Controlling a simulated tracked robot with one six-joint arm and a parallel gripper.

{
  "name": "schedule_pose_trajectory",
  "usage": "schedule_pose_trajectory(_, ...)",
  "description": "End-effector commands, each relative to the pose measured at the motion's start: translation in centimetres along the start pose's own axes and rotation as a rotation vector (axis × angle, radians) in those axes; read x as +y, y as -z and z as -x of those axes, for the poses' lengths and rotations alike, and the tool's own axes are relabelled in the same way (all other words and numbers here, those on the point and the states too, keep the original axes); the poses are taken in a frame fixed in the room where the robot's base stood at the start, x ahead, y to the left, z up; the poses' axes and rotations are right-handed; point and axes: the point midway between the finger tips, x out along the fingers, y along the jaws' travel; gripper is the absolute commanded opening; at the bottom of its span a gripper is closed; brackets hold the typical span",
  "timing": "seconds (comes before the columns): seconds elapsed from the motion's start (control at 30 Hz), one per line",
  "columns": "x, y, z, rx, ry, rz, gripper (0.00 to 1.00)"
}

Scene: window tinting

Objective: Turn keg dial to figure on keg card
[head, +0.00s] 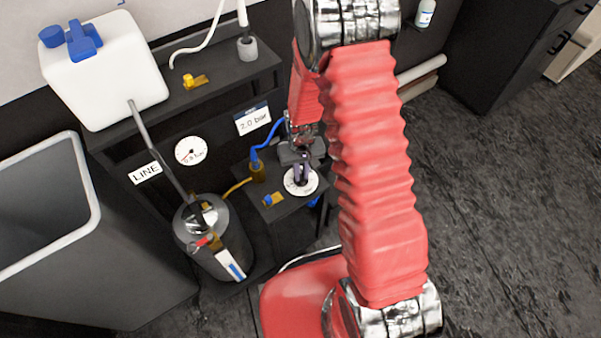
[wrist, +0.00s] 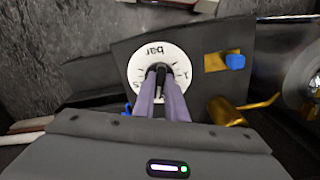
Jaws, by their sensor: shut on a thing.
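The keg dial (head: 308,186) is a white round face on top of a dark stand, with a dark knob at its centre. In the wrist view the dial (wrist: 140,66) shows "bar" and tick marks, partly hidden by the fingers. My gripper (head: 299,180) reaches down onto the dial from above, and in the wrist view my gripper (wrist: 160,84) is shut on the dark knob. The keg card (head: 253,120) is white with a dark top strip and reads "2.0 bar". The keg (head: 228,240) is a dark cylinder left of the stand. The dial's exact setting is not readable.
A round gauge (head: 191,151) and a "LINE" label (head: 145,173) are on the bench front. A white jug (head: 105,75) stands on the bench. A yellow fitting with a blue handle (head: 272,199) sits beside the dial. A grey bin (head: 45,215) is at left. The floor at right is clear.

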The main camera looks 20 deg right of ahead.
Motion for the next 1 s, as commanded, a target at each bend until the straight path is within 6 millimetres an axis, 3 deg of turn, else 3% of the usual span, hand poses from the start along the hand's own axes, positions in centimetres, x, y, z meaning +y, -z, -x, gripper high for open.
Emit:
schedule_pose_trajectory(0.37, -0.01, -0.03, 0.01, -0.001, 0.001, 0.139, 0.00)
schedule_pose_trajectory(1.0, 0.14, 0.05, 0.01, -0.001, 0.001, 0.706, 0.00)
